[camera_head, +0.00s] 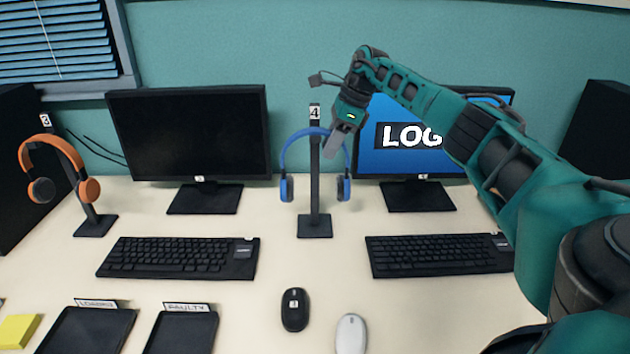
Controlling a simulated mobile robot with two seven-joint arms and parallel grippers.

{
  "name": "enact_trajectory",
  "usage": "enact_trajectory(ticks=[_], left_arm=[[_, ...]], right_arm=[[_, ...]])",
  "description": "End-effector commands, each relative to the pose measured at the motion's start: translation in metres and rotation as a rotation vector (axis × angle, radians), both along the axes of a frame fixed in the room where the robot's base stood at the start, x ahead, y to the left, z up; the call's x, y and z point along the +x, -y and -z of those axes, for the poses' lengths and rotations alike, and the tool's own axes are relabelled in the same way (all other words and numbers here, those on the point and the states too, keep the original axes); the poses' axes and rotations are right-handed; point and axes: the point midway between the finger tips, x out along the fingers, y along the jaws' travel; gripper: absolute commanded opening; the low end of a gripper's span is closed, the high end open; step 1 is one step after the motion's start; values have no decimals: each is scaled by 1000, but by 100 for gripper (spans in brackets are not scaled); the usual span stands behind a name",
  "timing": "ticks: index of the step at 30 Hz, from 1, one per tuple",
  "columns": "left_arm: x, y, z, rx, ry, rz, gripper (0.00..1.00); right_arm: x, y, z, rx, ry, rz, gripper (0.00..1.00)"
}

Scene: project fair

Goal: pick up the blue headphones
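The blue headphones (342,187) hang on a black stand (315,223) tagged 4, between the two monitors. One ear cup is on each side of the post. My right gripper (331,149) points down and left at the right part of the headband, by the top of the stand. Its fingers overlap the band in the picture; I cannot tell whether they touch it. The fingers show edge-on, so their opening is hidden. My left gripper is not in view.
Orange headphones (90,190) hang on another stand at left. A dark monitor (190,130) and a lit monitor (390,165) flank the blue headphones. Keyboards (180,257) (435,254), a black mouse (294,311), a white mouse (351,334) and trays (182,332) lie in front.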

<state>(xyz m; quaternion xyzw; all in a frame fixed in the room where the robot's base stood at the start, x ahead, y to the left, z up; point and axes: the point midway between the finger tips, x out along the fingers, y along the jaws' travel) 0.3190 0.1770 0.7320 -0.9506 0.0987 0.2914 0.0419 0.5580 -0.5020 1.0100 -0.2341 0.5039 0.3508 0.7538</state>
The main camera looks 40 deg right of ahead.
Motion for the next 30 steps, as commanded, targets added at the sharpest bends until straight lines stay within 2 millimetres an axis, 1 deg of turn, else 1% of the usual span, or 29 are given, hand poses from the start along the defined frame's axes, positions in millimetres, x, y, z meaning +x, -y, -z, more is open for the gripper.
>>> enact_trajectory(ticks=[1,9,23,26,30], left_arm=[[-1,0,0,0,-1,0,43],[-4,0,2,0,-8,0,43],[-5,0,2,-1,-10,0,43],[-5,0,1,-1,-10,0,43],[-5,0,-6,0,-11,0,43]], right_arm=[[0,0,0,0,0,0,27],[0,0,0,-1,1,0,1],[0,0,-1,1,2,0,0],[0,0,-3,0,1,0,0],[-2,-1,-8,0,2,1,0]])
